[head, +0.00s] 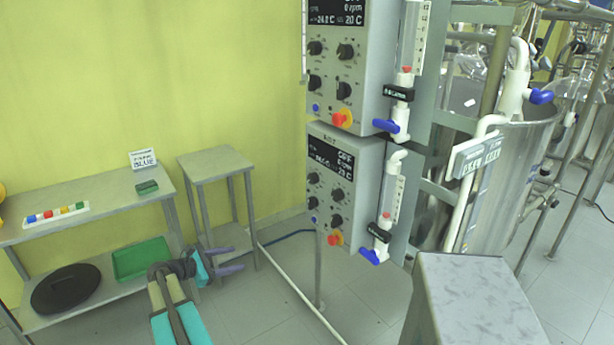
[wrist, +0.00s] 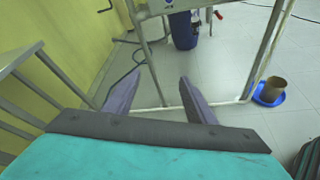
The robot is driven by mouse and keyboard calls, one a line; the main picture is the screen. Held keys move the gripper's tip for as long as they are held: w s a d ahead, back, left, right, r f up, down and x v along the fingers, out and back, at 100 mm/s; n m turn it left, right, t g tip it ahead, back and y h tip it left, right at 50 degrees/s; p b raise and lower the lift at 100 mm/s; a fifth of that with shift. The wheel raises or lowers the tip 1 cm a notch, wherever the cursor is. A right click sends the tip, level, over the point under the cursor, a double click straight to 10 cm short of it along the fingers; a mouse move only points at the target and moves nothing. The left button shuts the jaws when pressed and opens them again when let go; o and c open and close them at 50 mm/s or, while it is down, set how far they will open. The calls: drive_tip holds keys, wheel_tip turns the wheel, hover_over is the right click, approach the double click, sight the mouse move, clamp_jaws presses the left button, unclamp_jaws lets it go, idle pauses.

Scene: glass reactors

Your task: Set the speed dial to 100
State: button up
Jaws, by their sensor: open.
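Two grey control boxes hang one above the other in the head view, the upper box (head: 371,60) and the lower box (head: 362,180). Each has a dark display and several black knobs, with a red-and-yellow knob at the bottom. The lower display (head: 331,160) reads OFF, 0 rpm and 20 C. The labels are too small to read, so I cannot tell which knob is the speed dial. My gripper (head: 232,259) is open and empty, low and to the left of the boxes. The wrist view shows its two fingers (wrist: 157,95) apart over the floor, with no dial in sight.
A side table (head: 200,163) and a shelf bench (head: 95,195) stand at the left, with a green tray (head: 142,258) on the lower shelf. A grey pedestal (head: 475,290) stands at front right. A metal vessel (head: 520,165) is behind the boxes. White floor pipe (head: 300,290) runs below.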

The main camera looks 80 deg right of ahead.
sight(310, 179)
drive_tip(key=s+d+r+g+p, duration=0.1)
drive_tip(key=s+d+r, duration=0.2)
drive_tip(key=r, duration=0.4)
drive_tip(key=s+d+r+g+p, duration=0.1)
drive_tip(key=s+d+r, duration=0.3)
drive_tip(key=r, duration=0.4)
drive_tip(key=s+d+r+g+p, duration=0.2)
drive_tip(key=s+d+r+g, duration=0.1)
drive_tip(key=s+r, duration=0.3)
drive_tip(key=shift+d+r+h, duration=0.4)
drive_tip(key=shift+d+r, duration=0.15)
drive_tip(key=shift+r, duration=0.1)
drive_tip(key=p+x, duration=0.4)
drive_tip(key=x, duration=0.9)
drive_tip(key=shift+s+d, duration=0.25)
